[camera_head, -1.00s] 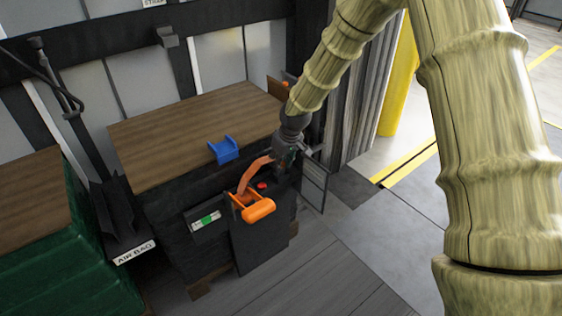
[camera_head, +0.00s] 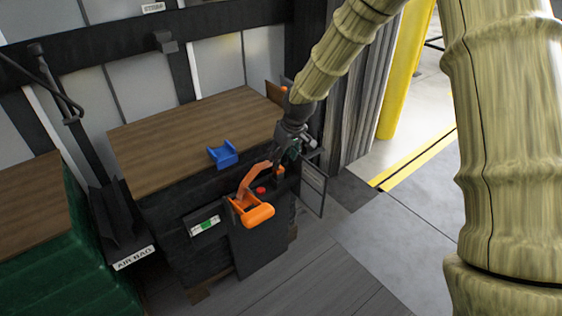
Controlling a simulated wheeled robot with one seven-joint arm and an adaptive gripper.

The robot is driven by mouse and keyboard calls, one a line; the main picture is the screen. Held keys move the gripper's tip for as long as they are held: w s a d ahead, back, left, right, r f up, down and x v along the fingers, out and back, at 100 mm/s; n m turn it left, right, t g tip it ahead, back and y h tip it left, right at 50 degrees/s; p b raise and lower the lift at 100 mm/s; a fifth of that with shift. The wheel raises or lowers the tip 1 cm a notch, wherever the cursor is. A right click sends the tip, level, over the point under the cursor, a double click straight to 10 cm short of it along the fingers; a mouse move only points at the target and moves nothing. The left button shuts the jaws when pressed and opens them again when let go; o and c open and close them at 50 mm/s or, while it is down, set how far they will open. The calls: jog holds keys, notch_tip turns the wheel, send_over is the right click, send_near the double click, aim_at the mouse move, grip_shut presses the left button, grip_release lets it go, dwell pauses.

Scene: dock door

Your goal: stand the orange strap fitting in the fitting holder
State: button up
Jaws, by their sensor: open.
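An orange piece with a thick rounded bar (camera_head: 257,214) sits at the top front of a dark box, and a curved orange arm (camera_head: 254,180) rises from it toward my gripper. I take this orange piece to be the strap fitting, but cannot be sure. My gripper (camera_head: 279,163) is open at the upper end of the curved arm; whether it touches is too small to tell. A blue U-shaped cradle (camera_head: 223,155), which may be the fitting holder, stands empty on the front edge of the wooden top, left of my gripper.
The wooden top (camera_head: 185,130) is otherwise clear. A red button (camera_head: 261,190) and a green-marked panel (camera_head: 204,225) are near the orange piece. A dark frame (camera_head: 313,185) stands right of the gripper. Green crates (camera_head: 45,255) are at left. Floor at right is open.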

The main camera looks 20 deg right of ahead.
jog(key=shift+p+v, duration=0.3)
jog(key=shift+v, duration=2.65)
